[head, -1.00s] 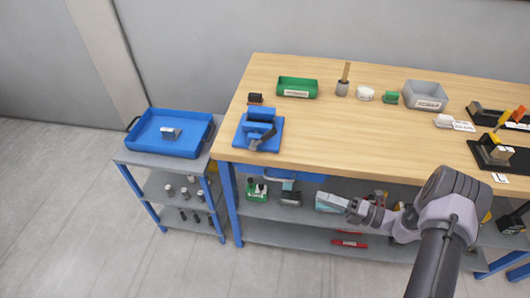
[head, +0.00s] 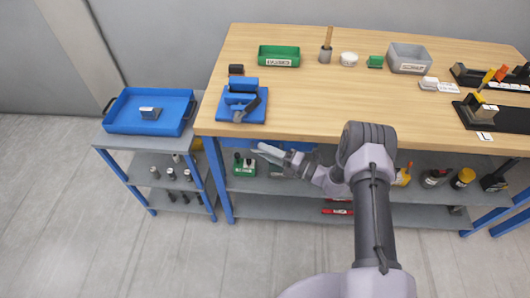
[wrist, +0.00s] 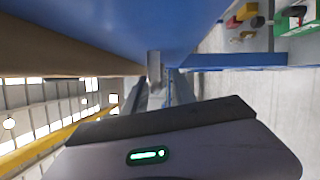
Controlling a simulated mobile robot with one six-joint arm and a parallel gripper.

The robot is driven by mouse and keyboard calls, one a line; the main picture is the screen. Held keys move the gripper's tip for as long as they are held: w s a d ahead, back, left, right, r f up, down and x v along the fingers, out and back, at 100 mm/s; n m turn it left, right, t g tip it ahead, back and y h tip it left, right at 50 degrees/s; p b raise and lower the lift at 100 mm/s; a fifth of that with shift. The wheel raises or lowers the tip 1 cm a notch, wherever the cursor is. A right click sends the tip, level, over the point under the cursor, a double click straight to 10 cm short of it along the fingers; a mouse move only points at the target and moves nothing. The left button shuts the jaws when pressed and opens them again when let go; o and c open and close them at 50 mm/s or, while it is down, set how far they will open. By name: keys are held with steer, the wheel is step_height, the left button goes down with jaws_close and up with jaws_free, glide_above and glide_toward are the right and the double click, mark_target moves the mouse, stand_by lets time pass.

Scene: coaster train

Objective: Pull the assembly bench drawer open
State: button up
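The assembly bench (head: 300,95) has a light wooden top and blue legs. Its blue drawer (head: 300,146) shows under the front edge of the top, partly hidden by my arm. In the wrist view, the blue drawer front (wrist: 110,25) fills the upper part, with a small grey handle (wrist: 154,62) sticking out. My gripper (wrist: 158,88) has its two fingers apart, one on each side below the handle; I cannot tell whether they touch it. In the head view, my gripper (head: 262,152) is in front of the drawer, below the top's edge.
A blue fixture (head: 242,103), a green bin (head: 279,55) and a grey bin (head: 408,58) stand on the bench. A side cart with a blue tray (head: 125,116) is at left. The lower shelf (head: 275,207) holds small items. The floor in front is clear.

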steer(key=shift+a, duration=0.2)
steer(key=shift+c, duration=0.4)
jaws_close()
stand_by(1.0)
